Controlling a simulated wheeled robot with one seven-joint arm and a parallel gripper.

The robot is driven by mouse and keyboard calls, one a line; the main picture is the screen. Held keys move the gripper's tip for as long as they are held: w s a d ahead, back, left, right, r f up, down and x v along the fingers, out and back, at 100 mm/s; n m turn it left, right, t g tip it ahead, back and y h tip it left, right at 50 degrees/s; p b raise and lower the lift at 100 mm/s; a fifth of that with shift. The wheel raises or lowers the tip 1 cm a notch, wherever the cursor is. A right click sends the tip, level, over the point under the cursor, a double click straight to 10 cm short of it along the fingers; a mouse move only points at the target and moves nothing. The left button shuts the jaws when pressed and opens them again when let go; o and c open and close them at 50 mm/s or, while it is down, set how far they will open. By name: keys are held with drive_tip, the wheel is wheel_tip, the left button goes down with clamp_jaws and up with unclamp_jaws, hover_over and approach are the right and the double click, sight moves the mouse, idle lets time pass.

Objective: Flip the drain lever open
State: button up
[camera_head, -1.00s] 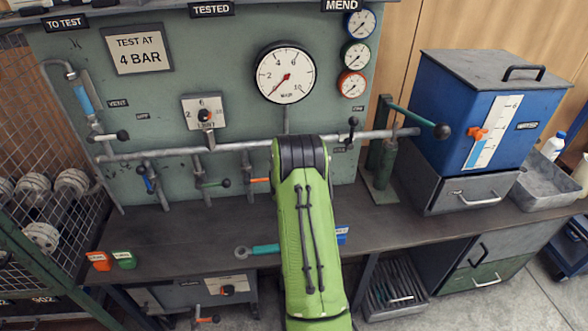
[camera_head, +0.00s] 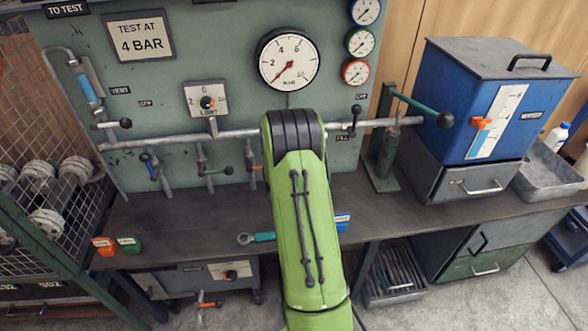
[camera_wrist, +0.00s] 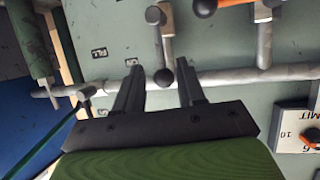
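My gripper (camera_wrist: 160,66) is open in the wrist view, its two dark fingers pointing at the pipework. A black ball knob (camera_wrist: 163,78) shows between the fingers; I cannot tell its depth. It lies in front of the horizontal main pipe (camera_wrist: 230,77). A branch pipe (camera_wrist: 168,42) with a valve rises in the picture just beyond. An orange lever (camera_wrist: 232,3) with a dark knob is at the top edge. I cannot read which lever is the drain lever. In the head view my green arm hides the gripper and part of the pipework.
The main pipe (camera_head: 235,135) crosses the green panel, with several levers along it. An upright black-knobbed lever (camera_head: 354,120) stands right of my arm. A pump handle (camera_head: 415,104) and blue tank (camera_head: 455,100) are farther right. A wrench (camera_head: 262,237) lies on the bench.

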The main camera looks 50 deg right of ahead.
drive_tip(key=b+v, duration=0.1)
drive_tip(key=v, duration=0.8)
drive_tip(key=shift+r, duration=0.15)
